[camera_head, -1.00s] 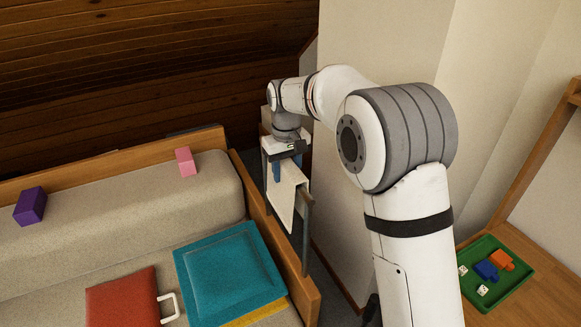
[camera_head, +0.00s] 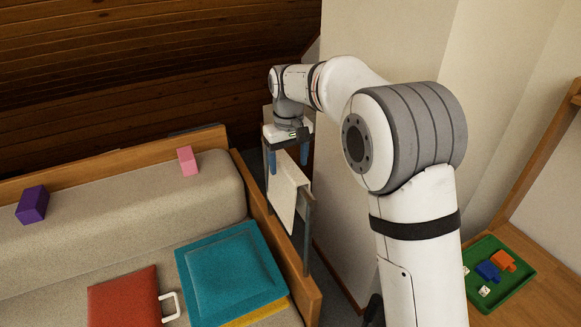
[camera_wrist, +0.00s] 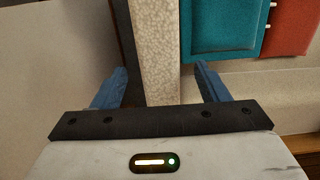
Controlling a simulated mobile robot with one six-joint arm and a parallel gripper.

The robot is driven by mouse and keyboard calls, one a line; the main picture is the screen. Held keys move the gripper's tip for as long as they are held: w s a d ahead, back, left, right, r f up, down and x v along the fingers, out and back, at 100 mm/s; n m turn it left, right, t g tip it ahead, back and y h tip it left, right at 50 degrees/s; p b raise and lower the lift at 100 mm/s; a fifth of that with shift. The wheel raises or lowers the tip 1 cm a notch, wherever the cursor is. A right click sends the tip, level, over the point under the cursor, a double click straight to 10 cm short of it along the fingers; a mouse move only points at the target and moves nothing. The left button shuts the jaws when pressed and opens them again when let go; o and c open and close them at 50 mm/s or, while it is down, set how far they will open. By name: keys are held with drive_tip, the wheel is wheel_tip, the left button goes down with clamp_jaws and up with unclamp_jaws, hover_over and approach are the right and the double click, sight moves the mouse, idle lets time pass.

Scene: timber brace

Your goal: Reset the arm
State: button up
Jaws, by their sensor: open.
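My gripper (camera_head: 288,160) is open at the end of my white and grey arm, pointing down above a rack beside the sofa. Its two blue fingers are spread apart. A pale cloth (camera_head: 284,196) hangs over the rack (camera_head: 307,225), just below the fingers. In the wrist view, both fingers of my gripper (camera_wrist: 160,86) show wide apart, with a pale speckled strip (camera_wrist: 156,45) between them in the picture. I see nothing gripped. Whether a finger touches the cloth cannot be told.
The sofa (camera_head: 110,215) bears a purple block (camera_head: 32,205), a pink block (camera_head: 187,160), a red item with a white handle (camera_head: 123,297) and a teal cushion (camera_head: 232,271). A wall (camera_head: 340,190) stands close right of the rack. A green tray (camera_head: 510,283) lies at lower right.

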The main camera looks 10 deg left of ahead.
wheel_tip(320, 180, up, 5)
drive_tip(key=shift+d+f, duration=0.1)
drive_tip(key=s+d+r+m+t, duration=0.1)
drive_tip(key=s+d+r+m, duration=0.1)
drive_tip(key=s+d, duration=0.45)
drive_tip(key=s+d+r+m, duration=0.1)
drive_tip(key=s+d, duration=0.2)
drive_tip(key=d, duration=0.7)
drive_tip(key=s+d+f+m+t, duration=0.1)
drive_tip(key=s+d+f+m, duration=0.1)
drive_tip(key=s+d, duration=0.4)
drive_tip(key=s+d+f+m, duration=0.2)
drive_tip(key=s+d+f, duration=0.3)
drive_tip(key=s, duration=0.8)
drive_tip(key=shift+d+t, duration=0.4)
drive_tip(key=shift+d, duration=0.1)
